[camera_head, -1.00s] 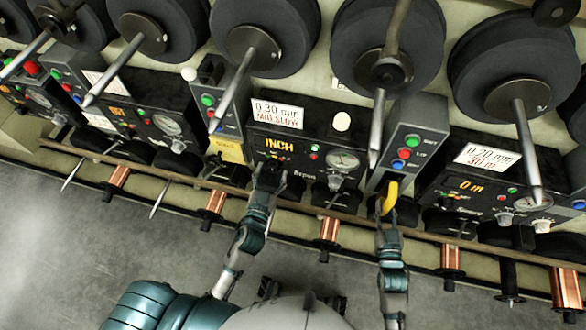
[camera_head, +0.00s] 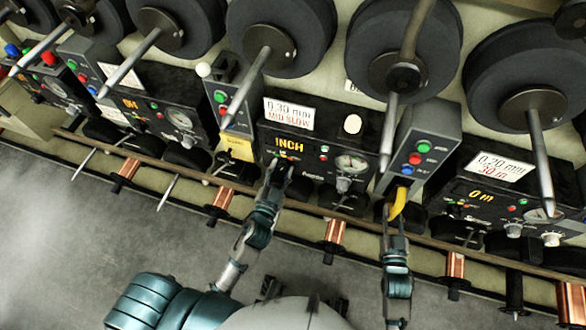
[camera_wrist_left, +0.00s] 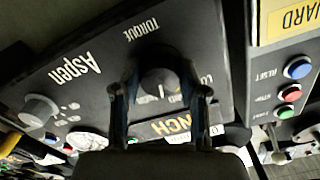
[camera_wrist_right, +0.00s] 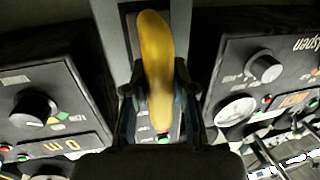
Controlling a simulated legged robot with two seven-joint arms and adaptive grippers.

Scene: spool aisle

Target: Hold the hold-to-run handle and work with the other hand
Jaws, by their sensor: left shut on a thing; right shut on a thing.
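The yellow hold-to-run handle (camera_head: 398,203) hangs below a grey button box (camera_head: 422,150) with green, red and blue buttons. My right gripper (camera_head: 393,215) is shut on this handle. In the right wrist view the handle (camera_wrist_right: 157,70) stands between the fingers. My left gripper (camera_head: 277,172) is at the black panel (camera_head: 318,142) whose display reads INCH. In the left wrist view its fingers (camera_wrist_left: 160,95) are shut on a dark knob (camera_wrist_left: 160,80) under the word TORQUE. The knob's pointer line shows; the far side of the fingers is hidden.
Large dark spools (camera_head: 405,50) on metal spindles jut out above the panels. A white card (camera_head: 288,113) reads 0.30 mm MID SLOW. A long rail (camera_head: 330,213) with copper spools (camera_head: 335,235) runs below. A neighbouring panel (camera_head: 480,190) reads 0 m. The grey floor is clear.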

